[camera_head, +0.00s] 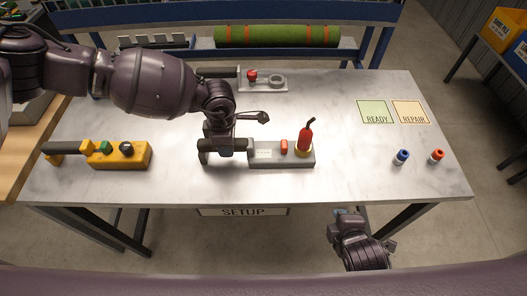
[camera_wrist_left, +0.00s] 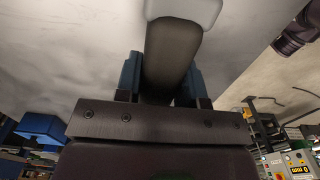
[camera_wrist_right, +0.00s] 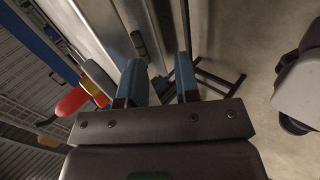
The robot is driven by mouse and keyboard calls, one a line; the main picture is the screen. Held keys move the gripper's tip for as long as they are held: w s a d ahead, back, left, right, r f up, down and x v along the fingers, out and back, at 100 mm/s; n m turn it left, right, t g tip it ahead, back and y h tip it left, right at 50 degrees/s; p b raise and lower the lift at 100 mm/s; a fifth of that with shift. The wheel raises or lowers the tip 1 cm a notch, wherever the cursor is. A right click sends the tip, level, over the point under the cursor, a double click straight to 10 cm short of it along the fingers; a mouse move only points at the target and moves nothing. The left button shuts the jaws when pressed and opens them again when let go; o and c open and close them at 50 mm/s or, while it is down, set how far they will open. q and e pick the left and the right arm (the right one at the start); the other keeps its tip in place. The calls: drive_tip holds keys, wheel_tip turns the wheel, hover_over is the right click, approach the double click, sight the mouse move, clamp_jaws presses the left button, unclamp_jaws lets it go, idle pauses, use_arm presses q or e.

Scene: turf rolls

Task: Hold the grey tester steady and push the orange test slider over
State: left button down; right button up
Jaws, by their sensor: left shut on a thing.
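The grey tester (camera_head: 265,160) lies on the table, with a small orange-red slider block (camera_head: 284,146) on top and a red bottle-like piece (camera_head: 305,141) in a gold collar at its right end. My left gripper (camera_head: 222,146) is shut on the tester's dark handle at its left end; the handle shows between the fingers in the left wrist view (camera_wrist_left: 168,65). My right gripper (camera_head: 349,214) is in front of the table's near edge, apart from the tester. Its fingers (camera_wrist_right: 158,85) stand apart and empty. The red piece (camera_wrist_right: 72,102) shows at left in the right wrist view.
A yellow device (camera_head: 128,155) with a dark handle lies at left. A grey fixture (camera_head: 262,85) stands behind. Blue (camera_head: 401,157) and orange-red (camera_head: 437,156) capped pieces stand at right, near the READY (camera_head: 376,111) and REPAIR (camera_head: 410,112) cards. The table between tester and caps is clear.

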drive_tip(key=w+a+r+n, duration=0.1)
drive_tip(key=a+r+n, duration=0.1)
drive_tip(key=n, duration=0.3)
drive_tip(key=w+a+r+n+t, duration=0.1)
drive_tip(key=w+a+r+n, duration=0.1)
drive_tip(key=n, duration=0.3)
drive_tip(key=w+a+r+n, duration=0.1)
drive_tip(key=a+r+n, duration=0.1)
drive_tip(key=a+n, duration=0.2)
drive_tip(key=shift+w+a+r+n+h, duration=0.2)
drive_tip(key=shift+a+r+n+h, duration=0.15)
drive_tip(key=shift+n, duration=0.25)
drive_tip(key=n+t, duration=0.4)
approach(285, 144)
drive_tip(key=shift+y, duration=0.45)
drive_tip(key=shift+d+x, duration=0.15)
drive_tip(key=shift+x, duration=2.2)
drive_tip(key=shift+d+x, duration=0.1)
drive_tip(key=shift+x, duration=2.2)
drive_tip(key=shift+c, duration=0.2)
clamp_jaws()
